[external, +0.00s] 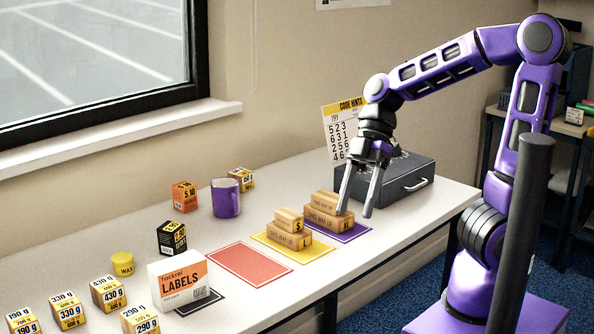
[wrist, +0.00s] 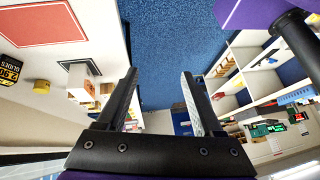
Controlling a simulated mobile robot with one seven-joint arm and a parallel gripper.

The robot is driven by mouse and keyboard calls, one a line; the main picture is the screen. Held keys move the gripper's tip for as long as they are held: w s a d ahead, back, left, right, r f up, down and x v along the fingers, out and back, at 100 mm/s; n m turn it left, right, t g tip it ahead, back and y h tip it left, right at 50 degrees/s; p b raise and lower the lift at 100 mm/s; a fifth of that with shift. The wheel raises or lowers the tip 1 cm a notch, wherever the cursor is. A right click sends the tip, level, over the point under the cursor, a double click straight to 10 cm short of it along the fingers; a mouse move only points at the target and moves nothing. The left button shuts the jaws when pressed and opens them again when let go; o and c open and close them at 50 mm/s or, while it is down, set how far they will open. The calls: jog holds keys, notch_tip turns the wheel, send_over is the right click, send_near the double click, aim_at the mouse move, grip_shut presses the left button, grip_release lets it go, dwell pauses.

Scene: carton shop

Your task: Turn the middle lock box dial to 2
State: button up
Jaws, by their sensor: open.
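The black lock box (external: 403,178) sits at the right end of the white table in the external view, with a handle on its front. Its dials cannot be made out; my gripper and wrist cover part of its left side. My gripper (external: 355,205) points down in front of the box's left side, near the stacked wooden blocks, with its two fingers apart and nothing between them. In the wrist view my gripper (wrist: 160,76) is also open and empty. The lock box does not show there. A code hints card (external: 342,132) with rows of digits stands behind the box.
Wooden blocks (external: 326,213) are stacked on a purple mat beneath my gripper, beside more blocks on a yellow mat (external: 305,256). A red mat (external: 250,263), purple mug (external: 226,198) and labels box (external: 178,283) are farther left. Shelves (wrist: 255,65) and blue floor show in the wrist view.

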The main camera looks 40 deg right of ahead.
jog(key=w+d+r+m+t+h, duration=0.15)
jog(key=w+d, duration=0.35)
jog(key=w, duration=0.7)
jog(key=w+d+r+m+t+h+p, duration=0.1)
jog(key=w+d+r+m+h, duration=0.1)
jog(key=w+d+m, duration=0.35)
jog(key=w+d+r+m+t+h, duration=0.1)
jog(key=w+d+m+h, duration=0.15)
jog(key=d+m, duration=0.55)
jog(key=w+d+r+m+t+h+p, duration=0.1)
jog(key=w+d+r+m+t+h, duration=0.3)
jog(key=d, duration=0.6)
jog(key=w+d+f+m+g, duration=0.15)
jog(key=d+m, duration=0.25)
jog(key=d, duration=0.4)
jog(key=w+d+f+m+g, duration=0.1)
jog(key=d+f+m, duration=0.15)
jog(key=d, duration=0.55)
jog(key=shift+m, duration=0.45)
jog(key=x, duration=1.6)
jog(key=shift+w+a, duration=0.15)
jog(key=shift+w, duration=0.25)
grip_shut()
